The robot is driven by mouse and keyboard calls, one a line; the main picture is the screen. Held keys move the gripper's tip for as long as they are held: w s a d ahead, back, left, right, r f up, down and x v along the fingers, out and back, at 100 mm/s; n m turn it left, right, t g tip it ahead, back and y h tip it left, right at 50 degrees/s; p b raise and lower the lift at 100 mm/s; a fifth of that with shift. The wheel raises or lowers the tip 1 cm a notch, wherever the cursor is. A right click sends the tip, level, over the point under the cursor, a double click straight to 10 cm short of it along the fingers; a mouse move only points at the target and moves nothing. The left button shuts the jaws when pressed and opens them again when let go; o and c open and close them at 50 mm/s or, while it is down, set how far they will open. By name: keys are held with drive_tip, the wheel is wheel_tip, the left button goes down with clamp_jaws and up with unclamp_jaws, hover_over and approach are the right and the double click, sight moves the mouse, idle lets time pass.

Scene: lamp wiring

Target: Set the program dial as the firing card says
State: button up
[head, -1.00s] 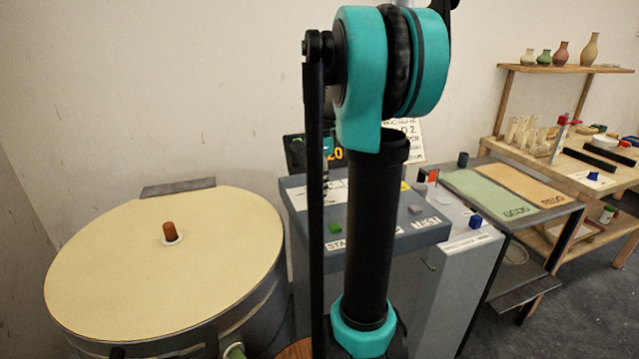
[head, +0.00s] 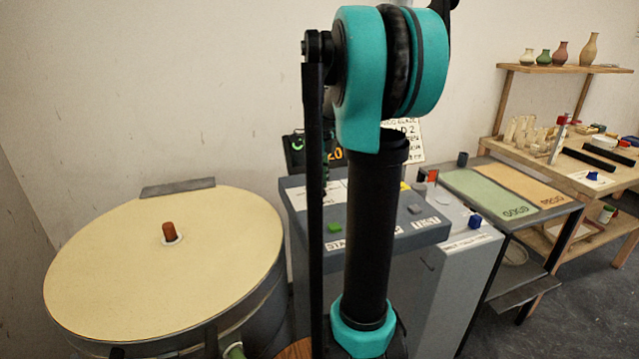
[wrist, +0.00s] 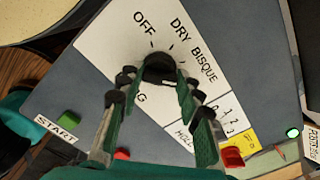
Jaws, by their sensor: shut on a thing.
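The black program dial (wrist: 160,66) shows in the wrist view on a white label panel. My gripper (wrist: 156,82) is shut on the dial, with a finger on each side of it. Around the dial I read OFF, DRY and BISQUE; a word with a G below is partly covered by my fingers. I cannot tell which mark the dial points to. The firing card (head: 414,140) stands behind the control box in the head view, partly hidden by my arm; I read "GLAZE" and a 2. In the head view my arm hides the dial and gripper.
The control box (head: 433,232) carries a green START button (wrist: 70,118) and a red button (wrist: 232,156). A round kiln with a pale lid (head: 110,255) stands at left. A dark display (head: 296,150) is behind the box. A workbench with green and orange mats is at right.

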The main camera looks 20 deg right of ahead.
drive_tip(key=shift+m, duration=1.6)
drive_tip(key=o, duration=1.2)
drive_tip(key=shift+c, duration=0.2)
wheel_tip(320, 180, up, 12)
drive_tip(key=shift+s, duration=0.1)
